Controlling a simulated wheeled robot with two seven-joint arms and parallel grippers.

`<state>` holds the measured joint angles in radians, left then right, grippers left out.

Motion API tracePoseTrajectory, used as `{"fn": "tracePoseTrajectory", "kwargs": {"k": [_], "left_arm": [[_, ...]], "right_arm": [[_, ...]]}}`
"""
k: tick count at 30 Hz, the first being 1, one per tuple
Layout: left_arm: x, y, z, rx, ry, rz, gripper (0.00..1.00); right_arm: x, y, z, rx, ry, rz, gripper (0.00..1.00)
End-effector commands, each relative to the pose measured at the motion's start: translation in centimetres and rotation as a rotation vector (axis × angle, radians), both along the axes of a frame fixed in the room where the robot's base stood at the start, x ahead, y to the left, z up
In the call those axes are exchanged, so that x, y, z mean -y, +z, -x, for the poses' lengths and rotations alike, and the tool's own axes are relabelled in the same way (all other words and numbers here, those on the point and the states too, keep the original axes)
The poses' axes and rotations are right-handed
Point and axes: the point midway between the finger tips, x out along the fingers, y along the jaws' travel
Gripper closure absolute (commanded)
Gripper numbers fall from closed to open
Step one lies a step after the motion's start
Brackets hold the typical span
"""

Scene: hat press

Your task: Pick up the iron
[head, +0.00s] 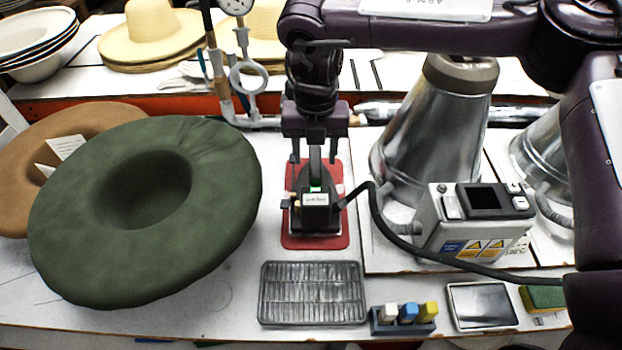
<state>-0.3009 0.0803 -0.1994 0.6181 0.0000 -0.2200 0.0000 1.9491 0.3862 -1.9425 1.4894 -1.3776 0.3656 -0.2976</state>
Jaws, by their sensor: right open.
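The iron (317,215) is a dark, small appliance with a green light and a pale label. It stands on a red mat (301,243) in the middle of the table, with a dark cord leading off to the right. My right gripper (314,160) points straight down over the iron. Its two fingers are apart, and the upright part of the iron shows between them; I cannot tell whether they touch it. The iron's upper end is partly hidden by the gripper. My left gripper is out of view.
A large green hat (215,165) and a brown hat (60,128) lie at left. A metal cone (430,120) and a control box (470,225) stand at right. A wire rack (313,293), a block holder (402,328) and a metal tray (481,306) line the front.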

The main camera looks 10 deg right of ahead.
Motion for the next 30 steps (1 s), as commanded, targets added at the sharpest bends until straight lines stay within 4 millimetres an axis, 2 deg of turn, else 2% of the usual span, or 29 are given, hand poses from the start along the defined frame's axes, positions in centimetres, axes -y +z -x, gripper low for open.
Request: {"fn": "tracePoseTrajectory", "kwargs": {"k": [11,18,26,27,30], "left_arm": [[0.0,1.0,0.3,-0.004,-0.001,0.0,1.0],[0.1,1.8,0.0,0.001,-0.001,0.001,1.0],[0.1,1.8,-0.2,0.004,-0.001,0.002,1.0],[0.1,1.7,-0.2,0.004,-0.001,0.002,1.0],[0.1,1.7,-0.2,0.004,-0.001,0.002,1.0]], "right_arm": [[0.1,-3.9,0.1,-0.004,0.001,0.001,0.5],[0.1,-7.2,0.1,-0.002,-0.001,0.001,0.5],[0.1,-7.8,0.1,0.0,-0.001,0.0,0.5],[0.1,-7.8,0.1,0.0,-0.001,0.0,0.51],[0.1,-7.8,0.1,0.0,-0.001,0.0,0.64]]}}
